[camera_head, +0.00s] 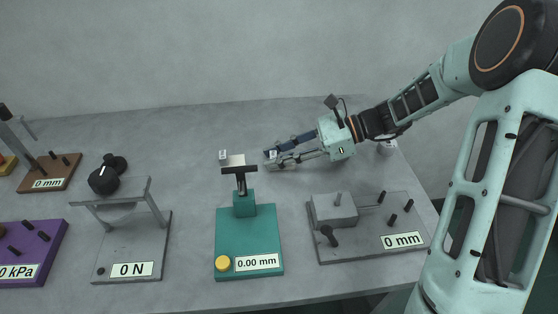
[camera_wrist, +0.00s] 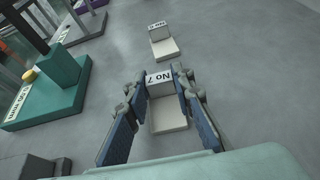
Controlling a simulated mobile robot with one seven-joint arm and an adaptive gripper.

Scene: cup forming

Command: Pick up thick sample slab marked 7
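The slab marked No 7 is a pale flat plate with an upright block bearing a label. In the wrist view the slab (camera_wrist: 169,115) lies between my two fingers, its label facing up at the far end. In the head view its small white label (camera_head: 272,154) shows at my fingertips, and my fingers hide most of the rest. My gripper (camera_wrist: 161,84) is open, with one blue-padded finger on each side of the labelled block. The fingertips are very close to the block; firm contact does not show. My gripper also shows in the head view (camera_head: 271,160), low over the table.
Another pale labelled slab (camera_wrist: 164,47) lies beyond the fingertips; it also shows in the head view (camera_head: 236,160). A teal gauge (camera_head: 248,240) marked 0.00 mm and a grey fixture (camera_head: 370,238) marked 0 mm stand nearer. The table behind the slabs is clear.

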